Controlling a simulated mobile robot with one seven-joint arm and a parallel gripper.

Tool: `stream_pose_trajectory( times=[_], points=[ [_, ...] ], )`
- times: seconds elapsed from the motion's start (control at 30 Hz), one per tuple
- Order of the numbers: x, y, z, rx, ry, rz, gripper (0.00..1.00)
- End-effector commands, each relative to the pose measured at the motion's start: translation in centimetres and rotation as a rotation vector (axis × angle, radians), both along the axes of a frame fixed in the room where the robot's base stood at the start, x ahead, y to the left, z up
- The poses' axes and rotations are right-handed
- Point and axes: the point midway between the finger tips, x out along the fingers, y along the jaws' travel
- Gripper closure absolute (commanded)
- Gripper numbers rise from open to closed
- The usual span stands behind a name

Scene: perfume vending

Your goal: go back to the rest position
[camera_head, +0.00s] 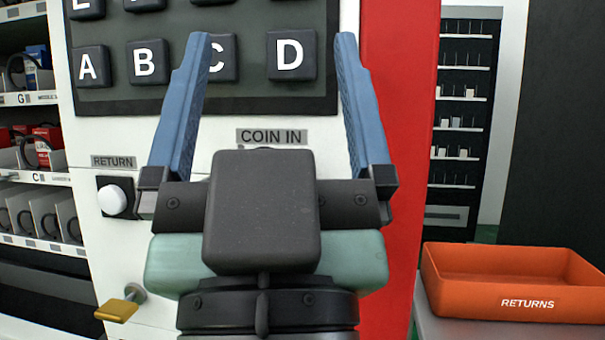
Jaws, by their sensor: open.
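My gripper (272,62) is in the middle of the head view, pointing up, with its two blue fingers wide apart and nothing between them. It is in front of the vending machine's white panel (110,235). The fingertips overlap the dark keypad (170,95) in the picture, beside the C and D keys (291,55). I cannot tell whether they touch it. The COIN IN label (272,137) shows between the fingers, and the gripper body hides most of what lies below it.
A RETURN button (115,199) and a brass-coloured lever (121,305) are on the panel at left. Stocked shelves (30,178) stand farther left. An orange RETURNS tray (480,300) is on a grey surface at lower right. A second shelved machine (462,120) stands behind.

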Motion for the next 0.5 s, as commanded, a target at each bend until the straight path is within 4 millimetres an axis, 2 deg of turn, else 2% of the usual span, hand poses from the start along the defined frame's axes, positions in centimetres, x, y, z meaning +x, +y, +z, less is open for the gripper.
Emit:
stream_pose_trajectory(
  times=[0.03, 0.27, 0.5],
  points=[
    [-0.1, -0.1, 2.2, 0.001, -0.002, -0.001, 0.05],
    [0.0, -0.1, 7.8, 0.001, -0.007, -0.001, 0.05],
    [0.0, -0.1, 15.1, 0.001, -0.007, 0.0, 0.05]
  ],
)
